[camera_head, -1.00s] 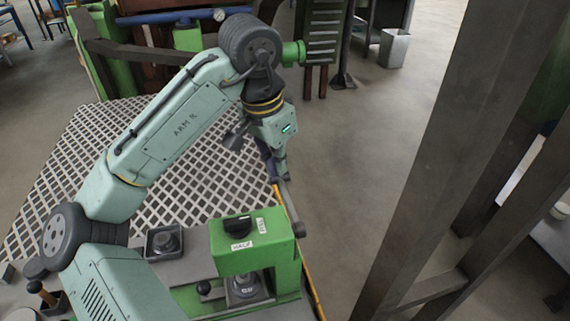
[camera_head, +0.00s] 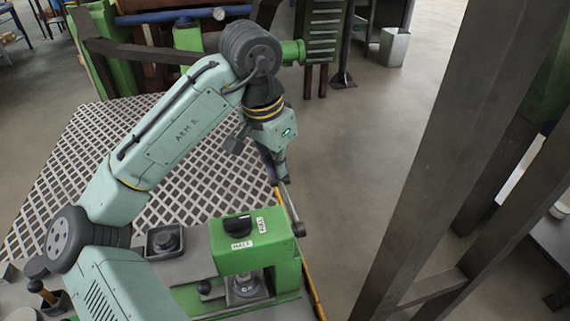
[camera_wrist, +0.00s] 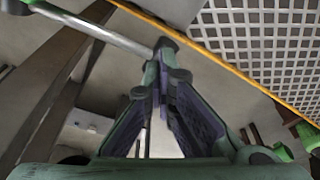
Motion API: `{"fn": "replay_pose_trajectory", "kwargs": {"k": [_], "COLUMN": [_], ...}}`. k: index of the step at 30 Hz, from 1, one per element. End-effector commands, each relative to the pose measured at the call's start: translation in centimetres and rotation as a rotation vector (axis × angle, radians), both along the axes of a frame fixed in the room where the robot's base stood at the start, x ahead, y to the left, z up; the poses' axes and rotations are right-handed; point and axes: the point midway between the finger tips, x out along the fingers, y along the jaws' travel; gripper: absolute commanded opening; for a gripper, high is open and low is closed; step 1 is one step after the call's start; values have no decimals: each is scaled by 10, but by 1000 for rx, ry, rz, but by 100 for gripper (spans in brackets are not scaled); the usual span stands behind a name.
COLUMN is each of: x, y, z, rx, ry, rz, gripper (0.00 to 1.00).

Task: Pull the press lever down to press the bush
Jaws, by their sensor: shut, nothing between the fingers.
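The green press (camera_head: 250,255) stands at the lower middle of the head view, with a dark knob and small white labels on top. A grey round part (camera_head: 245,287) sits under its head; I cannot tell the bush apart from it. The press lever (camera_head: 291,207) is a metal rod running up and away from the pivot on the press's right side. It also shows in the wrist view (camera_wrist: 95,28), with its dark end (camera_wrist: 166,46) just beyond my fingertips. My gripper (camera_head: 277,180) is shut and empty at the lever's far end. Whether they touch is unclear.
A dark steel post frame (camera_head: 450,150) stands on the right. A white grating (camera_head: 70,170) lies behind the press, edged by a yellow rail. A small black-knobbed handle (camera_head: 204,287) and a dark square fixture (camera_head: 164,242) are left of the press head.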

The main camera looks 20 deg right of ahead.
Motion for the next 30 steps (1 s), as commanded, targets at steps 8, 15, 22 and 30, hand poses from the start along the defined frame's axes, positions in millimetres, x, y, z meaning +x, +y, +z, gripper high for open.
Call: {"fn": "replay_pose_trajectory", "kwargs": {"k": [8,15,22,30], "x": [0,-1,0,0], "y": [0,0,0,0], "z": [-4,8,27,50], "rx": [2,3,2,1], "ry": [3,4,1,0], "rz": [-1,-1,0,1], "gripper": [0,0,0,0]}}
